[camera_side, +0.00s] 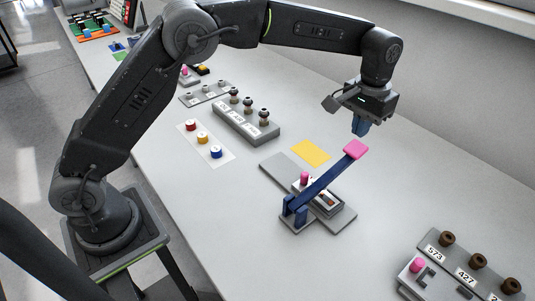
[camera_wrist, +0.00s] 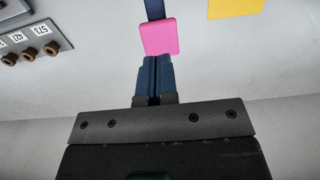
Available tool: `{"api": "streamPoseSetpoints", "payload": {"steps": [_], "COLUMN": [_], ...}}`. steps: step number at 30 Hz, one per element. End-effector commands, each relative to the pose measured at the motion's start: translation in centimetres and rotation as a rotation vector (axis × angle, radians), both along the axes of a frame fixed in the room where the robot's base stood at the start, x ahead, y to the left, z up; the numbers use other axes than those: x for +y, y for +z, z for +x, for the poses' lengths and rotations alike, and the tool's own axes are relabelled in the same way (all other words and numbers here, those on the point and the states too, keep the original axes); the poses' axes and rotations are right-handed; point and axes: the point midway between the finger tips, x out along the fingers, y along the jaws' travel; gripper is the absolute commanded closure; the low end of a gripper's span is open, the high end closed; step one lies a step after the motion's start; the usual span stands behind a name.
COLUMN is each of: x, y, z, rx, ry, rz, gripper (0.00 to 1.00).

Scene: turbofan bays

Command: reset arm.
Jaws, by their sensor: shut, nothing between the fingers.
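My gripper (camera_side: 361,125) is at the end of my raised arm, above the table. Its blue fingers are shut together with nothing between them, as the wrist view (camera_wrist: 153,72) also shows. Just below and beside the fingertips in the side view is the pink pad (camera_side: 355,149) at the raised end of a dark blue lever (camera_side: 325,177). The pad also shows beyond the fingertips in the wrist view (camera_wrist: 159,37). I cannot tell for sure whether the fingers touch it. The lever slants up from a grey base (camera_side: 342,219).
A yellow square (camera_side: 311,153) lies behind the lever. A grey block with brown knobs (camera_side: 246,123) and a white card with red, yellow and blue knobs (camera_side: 203,146) stand to the left. A labelled grey rack (camera_side: 465,268) is at the front right. Table between is clear.

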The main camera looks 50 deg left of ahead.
Motion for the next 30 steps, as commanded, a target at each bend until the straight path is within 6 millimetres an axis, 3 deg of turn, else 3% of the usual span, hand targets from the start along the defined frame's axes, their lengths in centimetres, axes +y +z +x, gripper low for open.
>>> {"api": "streamPoseSetpoints", "payload": {"steps": [4, 8, 12, 18, 23, 30], "x": [1.0, 3.2, 6.0, 9.5, 11.8, 14.2], "y": [1.8, 5.3, 8.7, 11.7, 12.4, 10.6], "z": [-0.8, -3.1, -7.0, -13.4, -19.0, -26.9], "rx": [-0.024, -0.074, -0.139, -0.235, -0.313, -0.423], "ry": [0.002, 0.003, 0.004, 0.003, 0.003, 0.003], "rz": [-0.007, -0.018, -0.029, -0.035, -0.033, -0.018], "gripper": [1.0, 1.0, 1.0, 1.0, 1.0, 1.0]}}
